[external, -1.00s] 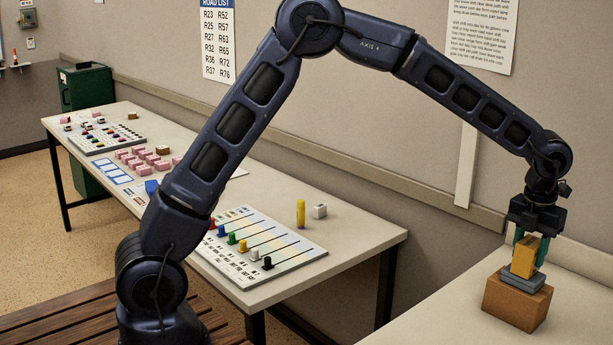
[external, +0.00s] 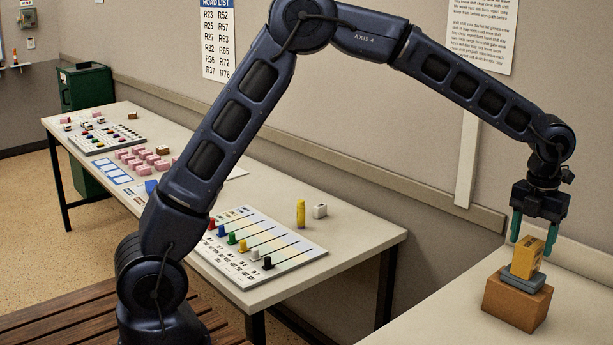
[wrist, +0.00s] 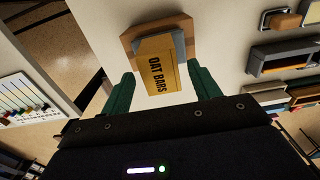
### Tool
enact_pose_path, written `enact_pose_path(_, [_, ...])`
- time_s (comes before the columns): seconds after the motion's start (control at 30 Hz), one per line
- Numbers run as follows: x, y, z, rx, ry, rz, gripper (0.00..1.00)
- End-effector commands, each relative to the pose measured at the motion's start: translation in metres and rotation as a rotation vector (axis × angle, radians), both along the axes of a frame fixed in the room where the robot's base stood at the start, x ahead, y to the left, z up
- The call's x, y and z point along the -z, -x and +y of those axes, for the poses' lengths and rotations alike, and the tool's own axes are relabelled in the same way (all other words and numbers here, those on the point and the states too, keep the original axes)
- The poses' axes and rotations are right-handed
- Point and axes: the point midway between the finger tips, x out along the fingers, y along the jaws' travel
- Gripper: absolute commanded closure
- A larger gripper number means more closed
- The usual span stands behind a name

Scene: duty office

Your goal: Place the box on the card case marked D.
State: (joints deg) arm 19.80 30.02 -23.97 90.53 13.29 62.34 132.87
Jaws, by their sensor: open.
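A yellow box (external: 526,257) lettered OAT BARS (wrist: 156,66) stands on a flat grey case (external: 523,280). The grey case lies on a brown block (external: 516,302) on the right-hand table. My gripper (external: 534,236) is open and empty above the yellow box, its green fingers apart. In the wrist view the fingers (wrist: 160,82) lie on either side of the yellow box's near end, with gaps. No letter D is readable on the grey case, so I cannot tell whether it is the marked card case.
In the wrist view, several brown and grey items (wrist: 284,61) sit to the right on the pale surface. The other table holds a board with coloured pegs (external: 262,250), a yellow cylinder (external: 301,213) and pink blocks (external: 140,158). The right-hand table (external: 425,322) is clear left of the brown block.

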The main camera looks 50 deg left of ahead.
Motion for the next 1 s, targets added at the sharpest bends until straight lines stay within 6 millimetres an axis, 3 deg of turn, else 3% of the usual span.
enact_pose_path(0.3, [-0.062,0.0,0.0,0.0,0.003,-0.003,0.38])
enact_pose_path(0.67, [-0.093,0.001,0.005,-0.026,-0.001,-0.006,0.38])
enact_pose_path(0.77, [-0.103,0.006,0.022,-0.108,-0.005,-0.023,0.38])
enact_pose_path(1.0, [-0.14,0.034,0.097,-0.5,-0.006,-0.091,0.38])
